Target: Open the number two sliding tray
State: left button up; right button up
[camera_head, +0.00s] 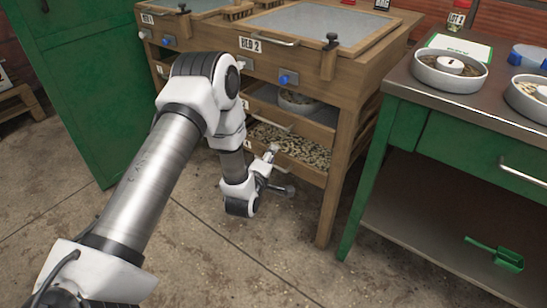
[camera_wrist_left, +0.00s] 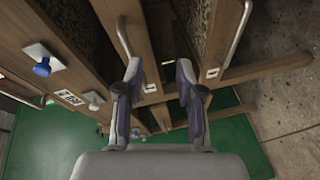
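Two sliding trays sit under BED 2 in the wooden rack. The upper tray has a light bar handle (camera_head: 272,121). The lower tray (camera_head: 305,150) holds a layer of pale and dark beans, its front partly hidden by my arm. Their number tags are too small to read surely. My left gripper (camera_head: 278,172) is low in front of the lower tray. In the left wrist view the gripper (camera_wrist_left: 160,72) has its fingers apart with nothing between them. One bar handle (camera_wrist_left: 122,40) lies left of the fingers, another (camera_wrist_left: 238,35) to the right. My right gripper is out of view.
The BED 2 frame (camera_head: 345,95) has a leg right of the trays. A green table (camera_head: 400,150) with a metal top and bowls stands at the right. A green cabinet (camera_head: 70,90) stands at the left. The concrete floor (camera_head: 235,260) in front is clear.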

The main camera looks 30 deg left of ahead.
aim_at(269, 121)
pick_arm(q)
jog(key=w+a+r+n+t+b, duration=0.1)
jog(key=w+a, duration=0.1)
jog(key=w, duration=0.1)
jog(key=w+a+r+n+t+y+b, duration=0.1)
jog(key=w+a+n+b, duration=0.1)
jog(key=w, duration=0.1)
jog(key=w+a+r+n+t+y+b, duration=0.1)
jog(key=w+a, duration=0.1)
jog(key=w, duration=0.2)
jog(key=shift+a+r+n+b, duration=0.3)
jog(key=shift+a+b, duration=0.1)
grip_shut()
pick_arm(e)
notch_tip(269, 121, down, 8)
